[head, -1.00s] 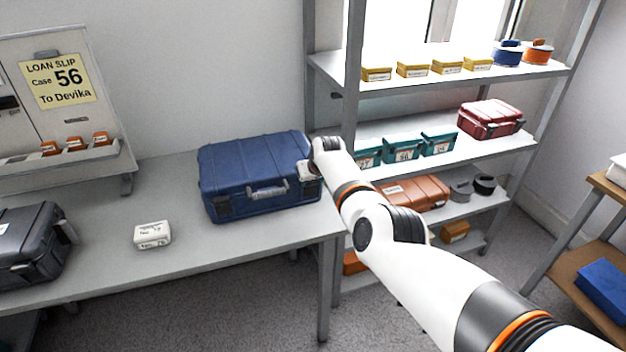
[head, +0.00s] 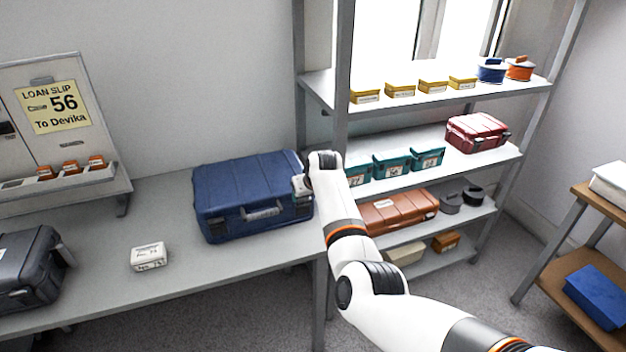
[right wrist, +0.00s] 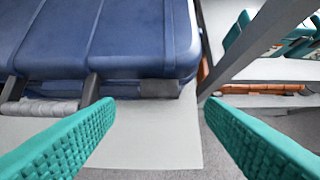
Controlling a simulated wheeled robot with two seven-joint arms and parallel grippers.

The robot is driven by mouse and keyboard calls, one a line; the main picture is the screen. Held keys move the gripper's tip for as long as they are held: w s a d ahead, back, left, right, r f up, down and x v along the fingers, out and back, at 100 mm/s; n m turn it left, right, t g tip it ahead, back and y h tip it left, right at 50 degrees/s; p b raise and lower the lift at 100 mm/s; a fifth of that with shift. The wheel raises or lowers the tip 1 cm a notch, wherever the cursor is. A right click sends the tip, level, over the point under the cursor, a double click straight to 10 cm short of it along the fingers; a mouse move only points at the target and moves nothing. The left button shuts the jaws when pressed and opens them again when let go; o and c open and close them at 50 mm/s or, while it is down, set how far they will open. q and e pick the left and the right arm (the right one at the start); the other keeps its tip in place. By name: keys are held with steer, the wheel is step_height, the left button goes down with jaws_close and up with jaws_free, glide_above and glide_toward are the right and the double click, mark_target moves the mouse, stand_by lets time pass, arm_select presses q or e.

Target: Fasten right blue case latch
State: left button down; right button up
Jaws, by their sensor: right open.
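The blue case (head: 250,197) lies shut-lidded on the grey table (head: 165,207), its handle (head: 262,212) on the front side. My right gripper (head: 299,187) is at the case's right end, with the wrist partly covering that corner. In the right wrist view, its teal fingers (right wrist: 160,106) are open and wide apart, with nothing between the tips. The dark grey right latch (right wrist: 160,88) shows on the case's front edge, just beyond the gap between the fingers. I cannot tell whether the latch is fastened. The handle also shows at left in that view (right wrist: 45,107). My left gripper is out of view.
A shelf rack (head: 343,130) with teal bins and cases stands right of the table, close to my right arm. A small white box (head: 148,257) and a dark case (head: 28,268) are on the table.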

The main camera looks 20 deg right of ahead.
steer(key=v, duration=0.6)
steer(key=shift+s, duration=0.15)
steer(key=s+f+g, duration=0.1)
steer(key=s+f, duration=0.5)
steer(key=f, duration=0.6)
steer(key=s+f+n+g, duration=0.1)
steer(key=s+f, duration=0.6)
steer(key=f, duration=0.5)
steer(key=s+f+g, duration=0.1)
steer(key=s+f, duration=0.5)
steer(key=f, duration=0.6)
steer(key=s+f+g, duration=0.1)
steer(key=s+f, duration=0.6)
steer(key=s, duration=0.4)
steer(key=s+f, duration=0.7)
steer(key=s, duration=0.4)
steer(key=s+f+g, duration=0.1)
steer(key=s+f, duration=0.1)
steer(key=s, duration=0.9)
steer(key=s+f+n, duration=0.1)
steer(key=s+f, duration=0.1)
steer(key=s, duration=1)
steer(key=shift+s+d+f+g, duration=0.15)
steer(key=shift+d+f+g, duration=0.2)
steer(key=shift+d+g, duration=0.05)
